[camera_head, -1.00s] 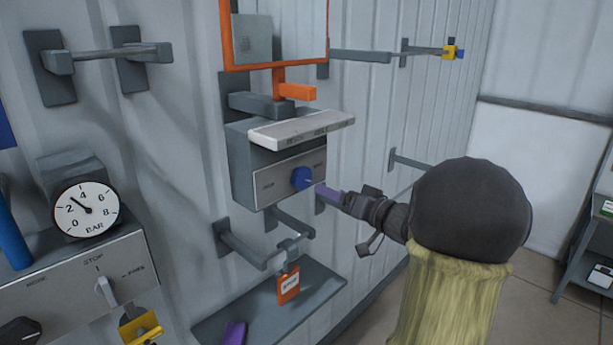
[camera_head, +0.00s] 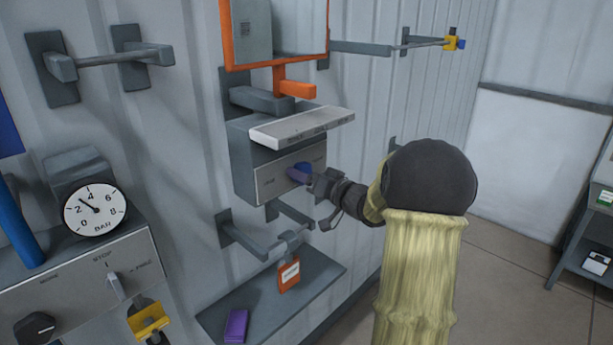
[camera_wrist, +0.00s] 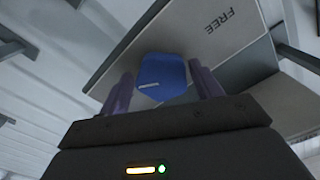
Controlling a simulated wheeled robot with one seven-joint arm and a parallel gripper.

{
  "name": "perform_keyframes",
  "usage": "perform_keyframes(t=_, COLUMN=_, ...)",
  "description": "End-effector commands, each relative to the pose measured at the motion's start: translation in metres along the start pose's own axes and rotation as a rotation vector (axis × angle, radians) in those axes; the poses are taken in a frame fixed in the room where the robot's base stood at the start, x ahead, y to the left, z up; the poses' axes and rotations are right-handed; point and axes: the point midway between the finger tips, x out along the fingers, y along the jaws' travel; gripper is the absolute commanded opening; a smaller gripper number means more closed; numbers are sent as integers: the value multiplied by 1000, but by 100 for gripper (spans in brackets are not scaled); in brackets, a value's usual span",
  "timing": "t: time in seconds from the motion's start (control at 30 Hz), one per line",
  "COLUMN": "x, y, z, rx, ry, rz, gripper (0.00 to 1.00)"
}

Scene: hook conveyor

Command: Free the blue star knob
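The blue star knob (camera_wrist: 163,76) is on the front face of a grey box (camera_head: 265,178) on the wall. In the wrist view the word FREE is printed on the panel near it. My gripper (camera_wrist: 160,92) is at the knob, with one purple finger on each side of it. The fingers are apart, and a gap shows between the knob and at least the left finger. In the head view the knob (camera_head: 301,168) is partly hidden by my gripper (camera_head: 304,176).
A light grey slab (camera_head: 300,126) juts out just above the knob. An orange frame (camera_head: 276,66) hangs higher. Below, an orange tag (camera_head: 289,276) hangs from a rail over a grey shelf (camera_head: 270,310) with a purple block (camera_head: 236,325). A gauge box (camera_head: 95,208) stands left.

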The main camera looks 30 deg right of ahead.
Motion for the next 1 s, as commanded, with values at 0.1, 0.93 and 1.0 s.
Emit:
perform_keyframes(t=0.1, x=0, y=0, z=0, rx=0, ry=0, rz=0, gripper=41)
perform_keyframes(t=0.93, x=0, y=3, z=3, rx=-271, ry=2, rz=0, gripper=32)
perform_keyframes(t=1.0, x=0, y=3, z=3, rx=-333, ry=2, rz=0, gripper=32)
